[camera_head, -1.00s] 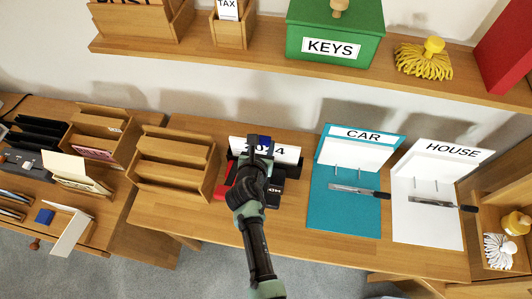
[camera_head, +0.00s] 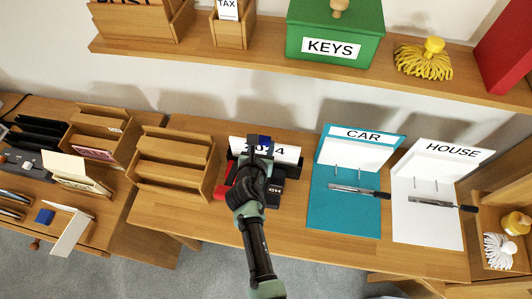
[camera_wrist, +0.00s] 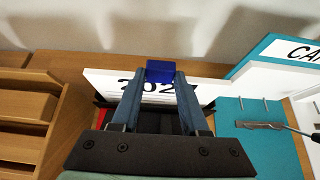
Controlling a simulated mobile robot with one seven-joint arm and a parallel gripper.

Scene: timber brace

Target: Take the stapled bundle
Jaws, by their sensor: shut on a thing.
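My gripper (camera_head: 262,147) is at the back of the desk, in front of a white panel marked 2024 (camera_head: 286,155). In the wrist view its fingers (camera_wrist: 158,78) stand on both sides of a small blue block (camera_wrist: 160,71), which shows at the fingertips. The white panel (camera_wrist: 97,82) spreads behind the fingers, with part of its number covered. Black and red items (camera_head: 276,186) lie below the gripper, partly hidden by my arm. I cannot make out for certain which thing is the stapled bundle.
A teal CAR binder (camera_head: 335,212) and a white HOUSE binder (camera_head: 425,226) lie open to the right. A wooden rack (camera_head: 175,165) stands to the left. A shelf (camera_head: 270,60) with a green KEYS box (camera_head: 335,35) runs above.

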